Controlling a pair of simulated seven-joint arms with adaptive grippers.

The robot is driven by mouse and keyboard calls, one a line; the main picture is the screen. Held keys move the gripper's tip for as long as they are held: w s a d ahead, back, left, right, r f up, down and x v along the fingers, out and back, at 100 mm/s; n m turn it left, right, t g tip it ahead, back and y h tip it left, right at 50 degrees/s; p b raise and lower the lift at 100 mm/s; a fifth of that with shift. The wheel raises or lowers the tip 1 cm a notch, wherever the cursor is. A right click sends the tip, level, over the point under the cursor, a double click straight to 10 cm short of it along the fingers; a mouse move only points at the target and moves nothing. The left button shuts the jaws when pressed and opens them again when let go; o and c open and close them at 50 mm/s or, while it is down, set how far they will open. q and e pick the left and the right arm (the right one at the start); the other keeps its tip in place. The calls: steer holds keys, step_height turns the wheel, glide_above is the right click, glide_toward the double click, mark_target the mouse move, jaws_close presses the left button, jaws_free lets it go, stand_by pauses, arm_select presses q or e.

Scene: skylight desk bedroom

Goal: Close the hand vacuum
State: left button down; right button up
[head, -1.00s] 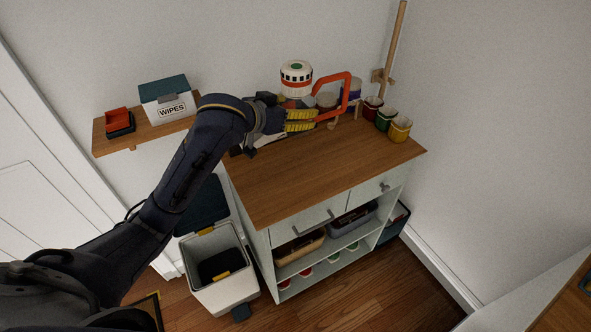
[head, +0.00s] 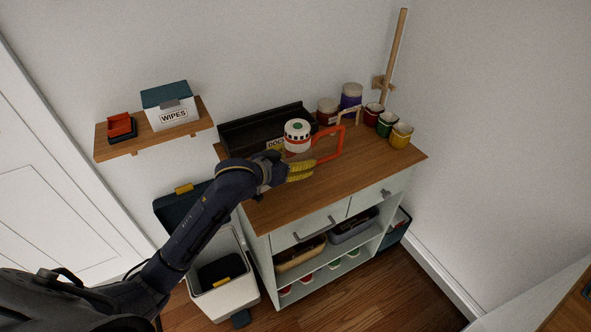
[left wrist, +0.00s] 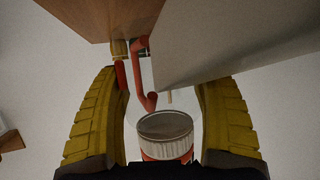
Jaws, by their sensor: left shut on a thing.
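My right gripper is not in view.
A black dock (head: 255,132) stands at the back left of the wooden cabinet top (head: 370,163). Jars (head: 351,95) and several colored cups (head: 387,124) stand at the back right. A shelf holds a wipes box (head: 169,106). An open bin (head: 224,290) stands below my arm.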

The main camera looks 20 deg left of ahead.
arm_select(q)
steer(key=shift+r, duration=0.1)
steer(key=shift+f, duration=2.15)
steer(key=shift+f, duration=0.1)
steer(key=shift+c, duration=0.3)
jaws_free()
steer(key=shift+f, duration=0.1)
steer(key=shift+s, duration=0.1)
steer(key=v, duration=1.2)
